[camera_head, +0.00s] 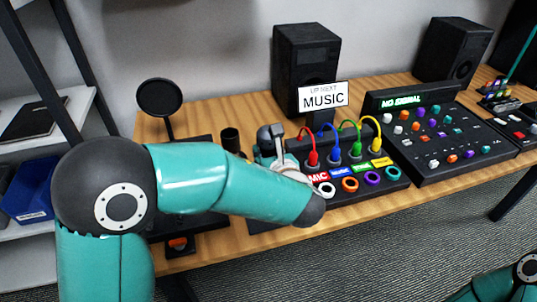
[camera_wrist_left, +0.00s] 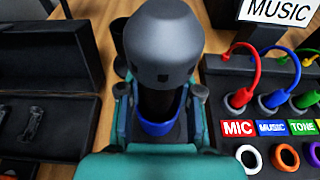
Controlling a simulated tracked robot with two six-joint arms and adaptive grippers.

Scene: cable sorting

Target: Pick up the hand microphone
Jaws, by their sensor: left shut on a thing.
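The hand microphone (camera_wrist_left: 160,48) stands upright in the left wrist view, with a rounded dark grey head, a black body and a blue ring low down. My left gripper (camera_wrist_left: 160,105) is shut on its body, one finger on each side. In the head view my left gripper (camera_head: 270,150) is beyond my teal forearm, just left of the cable panel, and the forearm hides part of it. Whether the microphone touches anything below is hidden. Only part of my right arm shows at the bottom right of the head view; its gripper is out of view.
The cable panel (camera_head: 318,177), with red, blue, green and yellow cables and coloured rings, is close on the right. A MUSIC sign (camera_head: 322,96) and a speaker (camera_head: 306,60) stand behind. A black open case (camera_wrist_left: 45,125) lies left. A mixer (camera_head: 440,135) is farther right.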

